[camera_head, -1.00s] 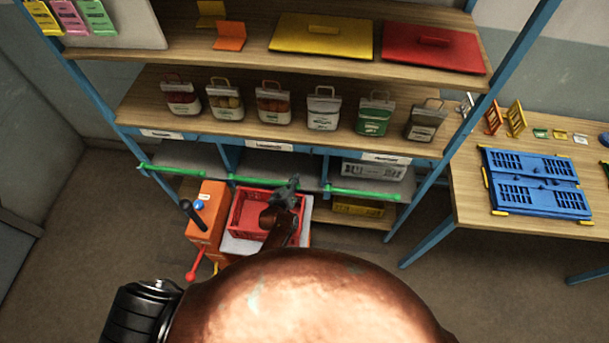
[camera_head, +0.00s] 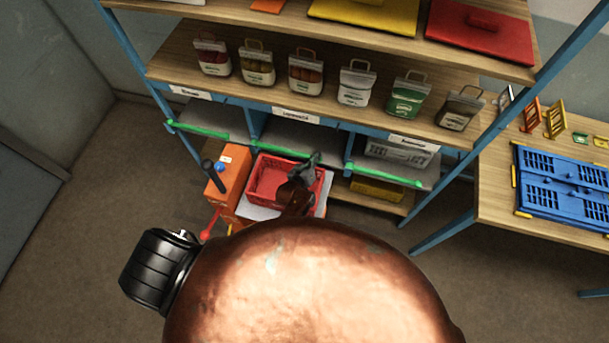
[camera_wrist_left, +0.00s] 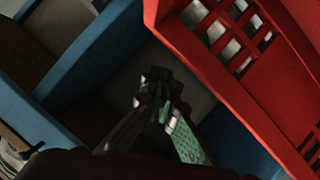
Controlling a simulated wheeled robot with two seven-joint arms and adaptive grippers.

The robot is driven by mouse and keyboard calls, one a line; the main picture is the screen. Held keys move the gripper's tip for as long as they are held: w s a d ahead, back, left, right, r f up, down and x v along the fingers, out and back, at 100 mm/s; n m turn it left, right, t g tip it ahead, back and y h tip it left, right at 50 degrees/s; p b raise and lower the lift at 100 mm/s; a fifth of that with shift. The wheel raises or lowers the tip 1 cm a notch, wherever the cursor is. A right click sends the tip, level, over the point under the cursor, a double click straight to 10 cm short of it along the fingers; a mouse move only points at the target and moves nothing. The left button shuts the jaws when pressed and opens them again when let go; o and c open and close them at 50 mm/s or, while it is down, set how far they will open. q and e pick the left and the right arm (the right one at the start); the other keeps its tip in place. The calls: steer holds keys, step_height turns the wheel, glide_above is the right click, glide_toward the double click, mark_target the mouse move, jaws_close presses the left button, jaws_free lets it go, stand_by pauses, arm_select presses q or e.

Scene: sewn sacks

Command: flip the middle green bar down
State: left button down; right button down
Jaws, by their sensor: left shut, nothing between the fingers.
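Three green bars run along the front of the lower shelf in the head view: a left one (camera_head: 205,132), the middle one (camera_head: 277,150) and a right one (camera_head: 392,177). The middle bar lies across the front of its bay, its right part hidden behind my left gripper (camera_head: 308,163). That gripper is shut and empty, close to the bar's right part; I cannot tell if they touch. My right gripper is not in view.
A red crate (camera_head: 257,178) stands just below the middle bay, close to my left gripper. An orange box (camera_head: 232,172) with a black handle is to its left. Several bags stand on the shelf above. A table with a blue panel (camera_head: 567,185) is at right.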

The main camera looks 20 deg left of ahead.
arm_select(q)
steer(key=s+a+r, duration=0.1)
steer(key=s+a, duration=0.1)
steer(key=s, duration=1.2)
steer(key=shift+s, duration=0.4)
steer(key=s+a+r+m+g+y, duration=0.1)
steer(key=s+a+r+m+g, duration=0.35)
steer(key=s, duration=0.75)
steer(key=s+a+r+m+g+y, duration=0.1)
steer(key=s+a+r+g+y, duration=0.1)
steer(key=s+a+r+g, duration=0.65)
steer(key=s+f+t+b, duration=0.1)
steer(key=s+f+b, duration=0.15)
steer(key=f, duration=1.55)
steer(key=s+f+b, duration=0.2)
steer(key=s+f, duration=0.2)
steer(key=f, duration=1.3)
steer(key=s+f+h+b, duration=0.1)
steer(key=s+f+b, duration=0.2)
steer(key=s+f, duration=1.5)
steer(key=shift+s+f+m+g, duration=0.2)
steer(key=shift+f+m+g, duration=0.2)
steer(key=shift+f, duration=0.5)
